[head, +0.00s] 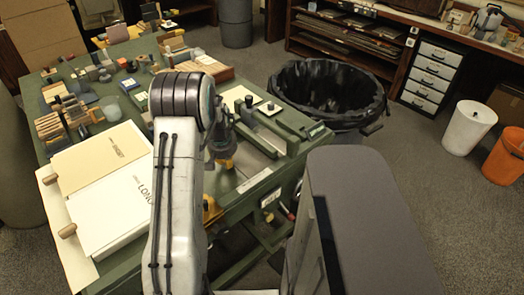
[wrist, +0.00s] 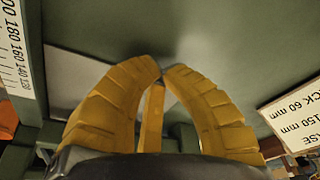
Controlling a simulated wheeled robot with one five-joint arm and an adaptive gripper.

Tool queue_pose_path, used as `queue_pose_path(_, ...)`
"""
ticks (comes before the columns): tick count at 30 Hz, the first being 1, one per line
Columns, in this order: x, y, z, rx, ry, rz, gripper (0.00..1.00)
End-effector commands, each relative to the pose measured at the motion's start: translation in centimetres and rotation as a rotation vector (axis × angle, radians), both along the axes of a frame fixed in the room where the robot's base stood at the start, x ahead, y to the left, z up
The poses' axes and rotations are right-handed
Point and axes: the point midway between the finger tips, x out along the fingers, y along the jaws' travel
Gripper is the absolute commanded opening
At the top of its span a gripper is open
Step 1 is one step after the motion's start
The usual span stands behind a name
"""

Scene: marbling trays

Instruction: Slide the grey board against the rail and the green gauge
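In the wrist view a flat light grey piece (wrist: 75,78), which looks like the grey board, lies on the green surface, partly covered by my gripper. My gripper (wrist: 162,70) has yellow ribbed fingers with the tips drawn together over the surface beside this piece. I see nothing clearly held between them. In the head view the gripper (head: 224,163) is mostly hidden behind my arm, low over the near right part of the green table. I cannot make out the rail or the green gauge for certain; my arm covers part of that area.
A printed scale (wrist: 14,50) runs along the left in the wrist view, and a white label (wrist: 295,115) is at right. The green table (head: 230,187) carries white books (head: 110,205) and several small items. A black-lined bin (head: 330,90) stands behind its right end.

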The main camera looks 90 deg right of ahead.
Motion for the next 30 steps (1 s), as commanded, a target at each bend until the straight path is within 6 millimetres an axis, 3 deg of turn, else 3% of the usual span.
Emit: queue_pose_path(30,0.0,0.0,-1.0,0.001,0.0,0.0,0.0)
